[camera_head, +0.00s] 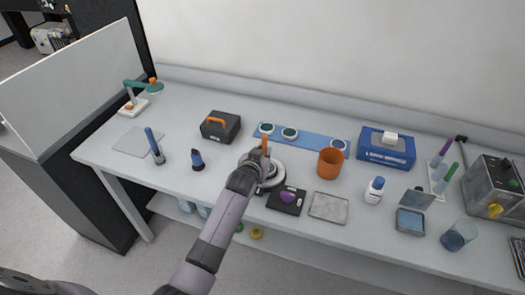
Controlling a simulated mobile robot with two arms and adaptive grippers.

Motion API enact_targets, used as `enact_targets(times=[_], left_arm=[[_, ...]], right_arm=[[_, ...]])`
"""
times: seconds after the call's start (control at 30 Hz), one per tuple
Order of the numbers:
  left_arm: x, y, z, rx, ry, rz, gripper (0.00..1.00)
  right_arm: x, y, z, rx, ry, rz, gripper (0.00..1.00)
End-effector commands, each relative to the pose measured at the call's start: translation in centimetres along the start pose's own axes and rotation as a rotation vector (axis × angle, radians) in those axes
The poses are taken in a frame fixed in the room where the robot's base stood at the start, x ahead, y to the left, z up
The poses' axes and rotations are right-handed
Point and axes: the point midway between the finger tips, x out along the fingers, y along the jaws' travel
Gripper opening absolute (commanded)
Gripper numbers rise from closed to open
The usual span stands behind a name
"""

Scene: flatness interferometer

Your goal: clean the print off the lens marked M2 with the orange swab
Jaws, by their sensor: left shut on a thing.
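My left gripper (256,162) is over the middle of the bench and shut on the orange swab (265,144), which stands up above the fingers. Several dark round lenses in pale rings sit on a long blue mat (312,141) behind it. One lens (267,128) is at the mat's left, another (290,133) beside it, and one (338,145) at the right end. Their markings are too small to read, so I cannot tell which is M2, and no print shows. A round silver-white thing (278,176) is partly hidden by my gripper. My right gripper is not in view.
An orange cup (330,163) stands just in front of the mat. A black case (220,126) is left, a blue tissue box (386,148) right. A black plate with a purple piece (287,198), a grey square (329,207) and a white bottle (374,190) line the front. The left bench has free room.

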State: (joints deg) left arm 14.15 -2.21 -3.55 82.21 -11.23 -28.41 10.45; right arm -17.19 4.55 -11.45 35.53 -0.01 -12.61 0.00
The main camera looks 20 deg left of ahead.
Motion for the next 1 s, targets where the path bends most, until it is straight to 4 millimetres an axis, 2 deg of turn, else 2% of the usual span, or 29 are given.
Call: enact_targets(times=[1.0], left_arm=[[-0.2, 2.2, 0.1, -0.002, -0.002, 0.001, 0.00]], right_arm=[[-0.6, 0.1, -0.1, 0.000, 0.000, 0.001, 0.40]])
